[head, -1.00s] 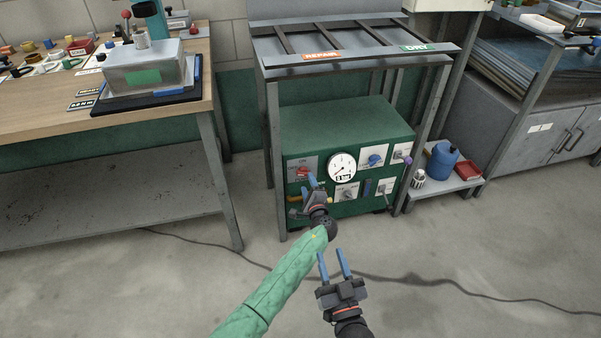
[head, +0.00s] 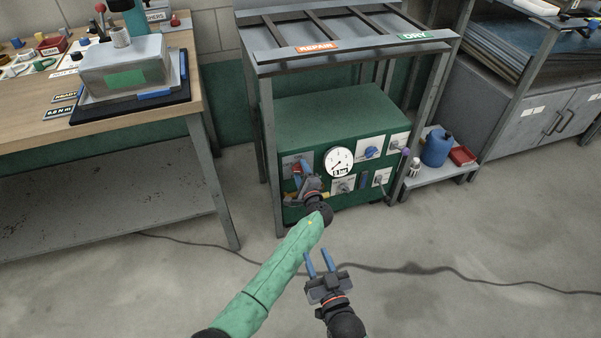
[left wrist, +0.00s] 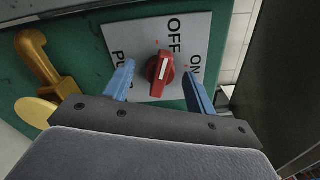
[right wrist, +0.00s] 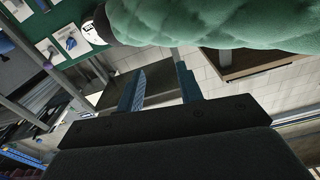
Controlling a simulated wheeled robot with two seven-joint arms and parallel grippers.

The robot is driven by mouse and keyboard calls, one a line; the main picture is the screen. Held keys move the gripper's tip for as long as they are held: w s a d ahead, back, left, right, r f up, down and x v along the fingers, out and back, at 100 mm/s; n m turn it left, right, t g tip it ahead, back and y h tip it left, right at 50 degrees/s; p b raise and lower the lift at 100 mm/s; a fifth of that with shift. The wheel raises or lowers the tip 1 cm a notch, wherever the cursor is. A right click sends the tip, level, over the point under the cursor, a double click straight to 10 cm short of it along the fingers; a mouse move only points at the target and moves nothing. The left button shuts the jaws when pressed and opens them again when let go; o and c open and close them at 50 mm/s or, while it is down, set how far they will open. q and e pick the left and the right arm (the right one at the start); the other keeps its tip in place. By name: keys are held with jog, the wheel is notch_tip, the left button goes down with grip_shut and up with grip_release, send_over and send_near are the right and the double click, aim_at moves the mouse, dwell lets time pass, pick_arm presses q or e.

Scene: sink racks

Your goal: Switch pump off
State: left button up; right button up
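The red pump knob (left wrist: 160,72) sits on a grey plate (left wrist: 145,40) lettered PUMP, OFF and ON. Its white mark runs nearly up and down in the left wrist view, with its upper end toward OFF. My left gripper (head: 303,172) is open, with one blue finger on each side of the knob. Gaps show between fingers and knob in the left wrist view. The plate is on the green unit's front (head: 330,205), where my gripper partly covers it in the head view. My right gripper (head: 320,265) is open and empty, low in front of the unit.
A yellow lever (left wrist: 38,60) is beside the knob plate. A round gauge (head: 339,161) and other switches, including a blue knob (head: 371,152), are to the right. Rack legs (head: 268,150) frame the unit. A workbench (head: 190,120) stands left; a cable (head: 440,273) crosses the floor.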

pick_arm(q)
jog(key=c, duration=0.9)
pick_arm(e)
jog(key=shift+w+r, duration=0.15)
jog(key=shift+r, duration=0.35)
